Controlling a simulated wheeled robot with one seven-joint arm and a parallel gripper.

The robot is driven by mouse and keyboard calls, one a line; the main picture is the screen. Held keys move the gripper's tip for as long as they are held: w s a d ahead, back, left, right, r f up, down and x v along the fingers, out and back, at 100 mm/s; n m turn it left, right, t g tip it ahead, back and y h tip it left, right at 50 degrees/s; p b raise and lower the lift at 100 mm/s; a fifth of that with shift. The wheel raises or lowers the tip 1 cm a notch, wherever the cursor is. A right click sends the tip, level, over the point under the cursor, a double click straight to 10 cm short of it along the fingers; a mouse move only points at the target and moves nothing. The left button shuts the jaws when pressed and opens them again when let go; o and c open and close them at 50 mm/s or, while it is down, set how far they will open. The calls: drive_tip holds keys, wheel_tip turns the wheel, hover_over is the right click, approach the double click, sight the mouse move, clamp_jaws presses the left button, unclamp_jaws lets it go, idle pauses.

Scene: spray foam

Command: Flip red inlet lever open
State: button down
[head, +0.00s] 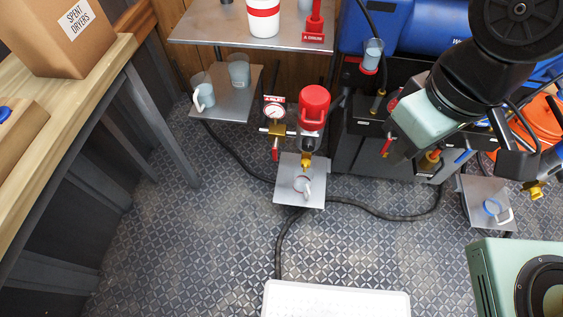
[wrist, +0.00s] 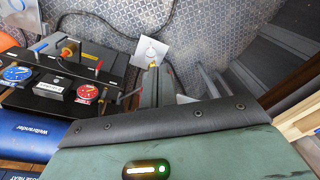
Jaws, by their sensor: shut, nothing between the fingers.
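A black machine (head: 360,150) stands right of centre in the head view and at the left of the wrist view (wrist: 110,62). My gripper (wrist: 155,82) is shut and empty, to the right of this lever in the wrist view. In the head view its green body covers part of the machine, and I cannot tell whether the fingers touch the lever.
A red-topped filter (head: 314,105) with a gauge and another red handle (head: 275,154) stands left of the machine. Blue drums (head: 400,25) are behind. Black hoses cross the otherwise open floor. A wooden bench (head: 80,90) is at far left.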

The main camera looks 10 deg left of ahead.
drive_tip(key=w+a+f+m+t+y+b, duration=0.1)
drive_tip(key=w+a+f+m+y+b, duration=0.1)
drive_tip(key=w+f+b, duration=0.6)
drive_tip(key=w+a+f+m+t+y+b, duration=0.1)
drive_tip(key=a+f+t+b, duration=0.2)
drive_tip(key=f, duration=0.9)
drive_tip(key=m+t+y+b, duration=0.85)
drive_tip(key=m+b, duration=0.55)
drive_tip(key=b, duration=1.6)
approach(276, 150)
drive_tip(key=s+d+f, duration=0.2)
drive_tip(key=d+f, duration=0.4)
drive_tip(key=d, duration=0.1)
drive_tip(key=shift+w+d+r, duration=0.1)
drive_tip(key=shift+w+r, duration=0.1)
drive_tip(key=shift+r, duration=0.15)
drive_tip(key=shift+b, duration=0.35)
drive_tip(key=s+a+b+x, duration=0.2)
drive_tip(key=b+x, duration=0.7)
drive_tip(key=x, duration=0.4)
